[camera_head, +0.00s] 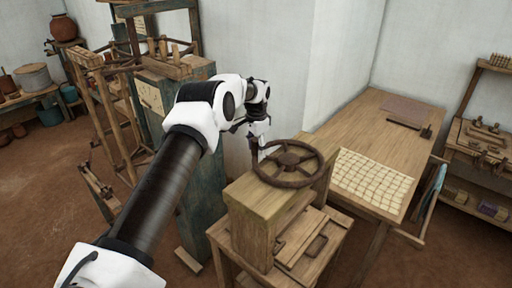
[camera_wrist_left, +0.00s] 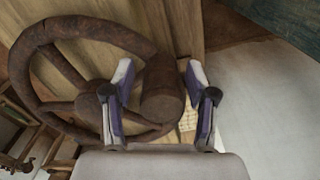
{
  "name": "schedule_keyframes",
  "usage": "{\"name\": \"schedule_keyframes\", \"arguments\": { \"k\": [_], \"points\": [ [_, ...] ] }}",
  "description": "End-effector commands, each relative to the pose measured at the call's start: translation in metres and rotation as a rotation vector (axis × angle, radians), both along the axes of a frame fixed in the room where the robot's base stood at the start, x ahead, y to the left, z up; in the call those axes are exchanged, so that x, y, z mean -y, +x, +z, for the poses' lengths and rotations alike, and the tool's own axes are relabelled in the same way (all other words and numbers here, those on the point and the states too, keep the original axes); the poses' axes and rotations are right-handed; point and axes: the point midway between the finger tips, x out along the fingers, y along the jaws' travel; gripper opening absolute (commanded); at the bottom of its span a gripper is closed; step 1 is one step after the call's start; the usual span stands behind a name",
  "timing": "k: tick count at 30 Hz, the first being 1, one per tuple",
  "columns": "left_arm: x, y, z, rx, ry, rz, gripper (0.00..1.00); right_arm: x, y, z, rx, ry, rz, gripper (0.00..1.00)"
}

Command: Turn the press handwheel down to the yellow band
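The press handwheel (camera_head: 290,157) is a dark, rusty spoked wheel lying flat on top of the wooden press (camera_head: 252,205). My left gripper (camera_head: 257,148) is at the wheel's far left rim. In the left wrist view, the handwheel (camera_wrist_left: 58,30) fills the left side, and its stubby upright handle (camera_wrist_left: 163,92) stands between the two fingers of my left gripper (camera_wrist_left: 161,100). The fingers are apart, one on each side of the handle, and I see no clear grip on it. No yellow band shows in either view. My right gripper is out of view.
A wooden table (camera_head: 385,125) with a gridded cream sheet (camera_head: 372,180) stands right of the press. A white wall corner is close behind the wheel. A loom frame (camera_head: 125,110) stands at the left. A shelf (camera_head: 480,150) stands at the far right. The brown floor at lower left is clear.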

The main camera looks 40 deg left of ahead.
Motion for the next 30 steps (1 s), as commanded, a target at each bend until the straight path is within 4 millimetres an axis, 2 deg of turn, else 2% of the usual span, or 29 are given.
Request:
{"name": "schedule_keyframes", "arguments": {
  "k": [7, 10, 14, 22, 26, 30],
  "points": [
    [-0.001, 0.001, 0.003, 0.004, 0.002, 0.001, 0.6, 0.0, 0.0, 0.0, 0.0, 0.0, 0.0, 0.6],
    [-0.001, 0.002, 0.009, 0.006, 0.001, 0.001, 0.6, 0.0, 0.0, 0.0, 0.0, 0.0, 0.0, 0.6],
    [-0.001, 0.002, 0.033, 0.006, 0.002, 0.001, 0.6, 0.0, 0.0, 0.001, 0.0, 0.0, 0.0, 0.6],
    [0.0, 0.004, 0.099, 0.004, 0.003, -0.001, 0.6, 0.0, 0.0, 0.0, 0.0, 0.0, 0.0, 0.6],
    [0.0, 0.004, 0.116, 0.002, 0.003, -0.001, 0.6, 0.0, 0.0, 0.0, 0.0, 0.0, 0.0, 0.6],
    [0.001, 0.004, 0.12, -0.001, 0.001, -0.001, 0.6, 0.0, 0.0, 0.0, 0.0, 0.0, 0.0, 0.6]
  ]
}}
